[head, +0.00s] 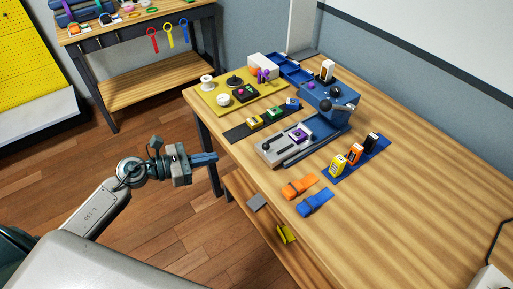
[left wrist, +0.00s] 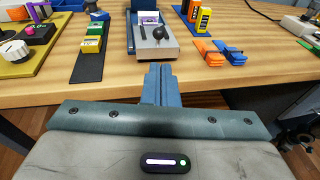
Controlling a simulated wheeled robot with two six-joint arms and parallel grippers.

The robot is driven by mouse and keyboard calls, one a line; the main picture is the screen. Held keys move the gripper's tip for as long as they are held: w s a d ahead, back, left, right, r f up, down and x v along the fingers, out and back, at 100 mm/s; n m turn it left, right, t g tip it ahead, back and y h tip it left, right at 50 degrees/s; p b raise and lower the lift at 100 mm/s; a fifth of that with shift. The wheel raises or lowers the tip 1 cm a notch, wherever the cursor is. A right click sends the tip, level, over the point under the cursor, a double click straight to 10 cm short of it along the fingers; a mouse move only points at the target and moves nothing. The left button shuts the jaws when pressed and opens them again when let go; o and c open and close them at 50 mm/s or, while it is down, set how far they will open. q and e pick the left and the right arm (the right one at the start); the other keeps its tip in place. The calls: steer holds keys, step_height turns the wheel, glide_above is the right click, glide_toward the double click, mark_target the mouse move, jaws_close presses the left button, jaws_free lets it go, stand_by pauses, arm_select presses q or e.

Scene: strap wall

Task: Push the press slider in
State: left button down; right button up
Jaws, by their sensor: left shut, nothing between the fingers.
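The press (head: 330,100) is a blue block with a black-knobbed lever, standing on the table. Its grey slider (head: 270,152) sits at the near end of the blue track, pulled out toward the table's front edge. A purple-and-white piece (head: 299,136) lies on the slider. In the left wrist view the slider (left wrist: 170,52) with its black knob is straight ahead, just beyond my fingers. My left gripper (head: 213,158) is shut and empty, off the table's front edge and apart from the slider. It also shows in the left wrist view (left wrist: 160,78). My right gripper is not in view.
A dark strip (head: 238,133) with small coloured blocks lies left of the slider. A blue strip (head: 343,173) with upright boxes stands right of it. Orange (head: 299,187) and blue (head: 314,202) straps lie near the front edge.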

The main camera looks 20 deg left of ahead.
arm_select(q)
steer(key=p+x, duration=0.6)
steer(key=x, duration=0.6)
steer(key=shift+w+d, duration=0.3)
steer(key=shift+w+d+f, duration=0.2)
steer(key=shift+w+d, duration=0.05)
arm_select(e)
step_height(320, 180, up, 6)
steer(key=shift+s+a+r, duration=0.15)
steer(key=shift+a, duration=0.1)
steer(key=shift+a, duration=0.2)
